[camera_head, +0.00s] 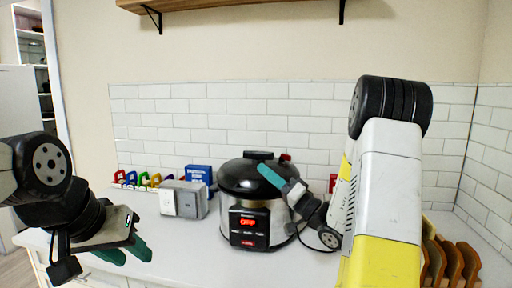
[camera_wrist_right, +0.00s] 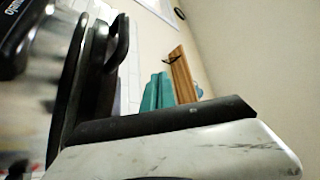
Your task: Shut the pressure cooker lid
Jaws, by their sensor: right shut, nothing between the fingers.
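The pressure cooker (camera_head: 285,228) stands on the white counter, with a silver body and a dark front panel showing red lit labels. Its black domed lid (camera_head: 238,178) lies roughly level over the pot; I cannot tell whether it is fully seated or latched. In the right wrist view the lid (camera_wrist_right: 70,85) and its handle (camera_wrist_right: 118,45) show at the left. My right gripper (camera_head: 268,172) is shut and empty, its teal fingers at the lid's right side; contact is unclear. The fingers also show in the right wrist view (camera_wrist_right: 157,92). My left gripper (camera_head: 130,252) is open and empty, low at the left.
A grey box (camera_head: 185,198) and a blue box (camera_head: 199,175) stand left of the cooker, near several coloured clip-like items (camera_head: 140,179). A wooden rack (camera_head: 455,262) is at the right. A shelf (camera_head: 245,5) hangs above. The front counter is clear.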

